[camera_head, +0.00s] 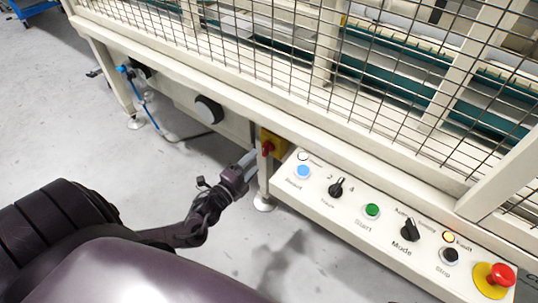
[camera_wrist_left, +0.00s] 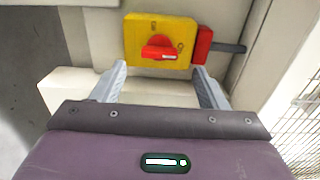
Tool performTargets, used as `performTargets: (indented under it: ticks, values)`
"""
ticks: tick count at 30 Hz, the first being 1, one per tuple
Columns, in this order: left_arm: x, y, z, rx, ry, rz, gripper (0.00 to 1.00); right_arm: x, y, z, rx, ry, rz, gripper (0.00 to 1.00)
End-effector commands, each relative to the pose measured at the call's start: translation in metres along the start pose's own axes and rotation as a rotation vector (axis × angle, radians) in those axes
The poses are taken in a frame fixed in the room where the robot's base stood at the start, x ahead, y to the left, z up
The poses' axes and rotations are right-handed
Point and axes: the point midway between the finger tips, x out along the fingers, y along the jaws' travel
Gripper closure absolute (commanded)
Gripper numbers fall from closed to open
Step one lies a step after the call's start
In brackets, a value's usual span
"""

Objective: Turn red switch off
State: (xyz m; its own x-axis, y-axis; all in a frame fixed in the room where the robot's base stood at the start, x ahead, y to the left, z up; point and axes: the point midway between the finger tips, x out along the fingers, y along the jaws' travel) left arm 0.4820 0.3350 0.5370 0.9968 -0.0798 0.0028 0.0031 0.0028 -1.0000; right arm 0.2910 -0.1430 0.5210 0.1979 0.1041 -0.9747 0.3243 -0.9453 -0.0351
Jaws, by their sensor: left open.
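The red switch (camera_wrist_left: 158,48) is a rotary knob on a yellow plate (camera_wrist_left: 134,27). In the head view the red switch (camera_head: 267,148) is on the machine's frame, left of the control panel. My left gripper (camera_head: 254,158) is open, with its fingertips close to the switch. In the left wrist view the open fingers (camera_wrist_left: 161,72) stand on either side below the knob, with nothing between them. I cannot tell whether they touch the plate. My right gripper is not in view.
A control panel (camera_head: 338,215) with buttons and knobs lies right of the switch, with a red emergency button (camera_head: 501,274) at its end. A wire mesh guard (camera_head: 400,85) rises behind. A red block (camera_wrist_left: 202,45) sits beside the yellow plate. The floor at left is mostly clear.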

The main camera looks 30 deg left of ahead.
Motion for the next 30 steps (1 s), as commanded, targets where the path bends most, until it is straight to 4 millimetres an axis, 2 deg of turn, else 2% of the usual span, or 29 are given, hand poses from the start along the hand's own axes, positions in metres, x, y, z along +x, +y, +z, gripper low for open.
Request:
performTargets:
  ticks: [3, 9, 13, 21, 30]
  values:
    - [0.022, 0.001, 0.000, -0.001, -0.001, -0.003, 0.33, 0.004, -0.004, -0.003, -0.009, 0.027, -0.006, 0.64]
    - [0.049, 0.001, 0.000, -0.002, -0.002, -0.001, 0.33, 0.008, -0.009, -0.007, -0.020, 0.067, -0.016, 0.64]
    - [0.057, 0.001, 0.000, -0.002, -0.001, 0.001, 0.33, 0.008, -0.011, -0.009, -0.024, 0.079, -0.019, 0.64]
    - [0.059, 0.001, 0.000, -0.003, -0.001, 0.003, 0.33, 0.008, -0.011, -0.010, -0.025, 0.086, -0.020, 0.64]
    - [0.059, 0.001, 0.000, -0.003, -0.002, 0.003, 0.71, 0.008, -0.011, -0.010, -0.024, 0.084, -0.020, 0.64]
